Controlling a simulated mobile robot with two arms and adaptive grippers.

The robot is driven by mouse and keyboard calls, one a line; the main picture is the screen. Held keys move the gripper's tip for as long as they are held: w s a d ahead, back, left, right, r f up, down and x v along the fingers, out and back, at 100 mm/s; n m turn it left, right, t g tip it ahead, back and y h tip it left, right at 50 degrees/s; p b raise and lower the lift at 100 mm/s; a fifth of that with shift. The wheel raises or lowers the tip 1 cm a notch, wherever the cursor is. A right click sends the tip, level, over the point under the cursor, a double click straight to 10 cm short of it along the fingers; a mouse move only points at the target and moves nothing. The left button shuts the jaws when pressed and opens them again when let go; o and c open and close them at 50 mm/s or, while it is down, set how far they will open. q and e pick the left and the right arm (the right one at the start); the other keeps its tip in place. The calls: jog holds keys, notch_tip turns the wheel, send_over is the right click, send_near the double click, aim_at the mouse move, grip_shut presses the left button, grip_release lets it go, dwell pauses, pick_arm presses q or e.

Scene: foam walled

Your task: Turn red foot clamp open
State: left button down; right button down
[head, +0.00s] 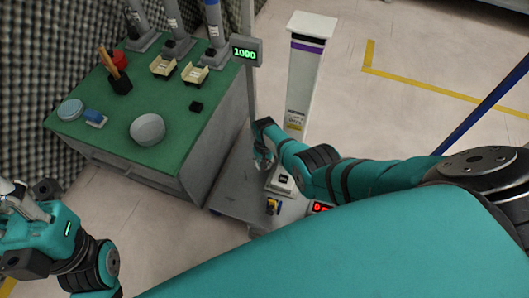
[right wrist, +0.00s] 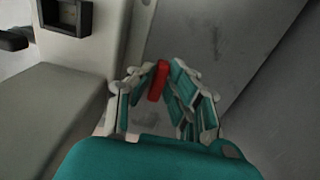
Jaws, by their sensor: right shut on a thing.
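The red foot clamp (right wrist: 158,80) is an upright red piece seen between the fingers of my right gripper (right wrist: 165,88) in the right wrist view. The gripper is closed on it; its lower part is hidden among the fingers. In the head view my right gripper (head: 262,160) reaches low over the grey wheeled base, beside a white column, and the clamp cannot be made out there. My left gripper (head: 22,203) is at the left edge, away from the clamp, partly cut off. Its fingers are too unclear to judge.
A grey platform (head: 230,199) lies under the right gripper. A white column (head: 305,75) and a post with a display reading 1090 (head: 246,52) rise close by. A green-topped bench (head: 175,155) with a bowl, blocks and tools stands left.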

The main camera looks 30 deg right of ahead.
jog(key=shift+s, duration=0.1)
jog(key=c, duration=1.3)
grip_release()
jog(key=shift+r, duration=0.15)
notch_tip(320, 180, up, 12)
jog(key=shift+f, duration=0.15)
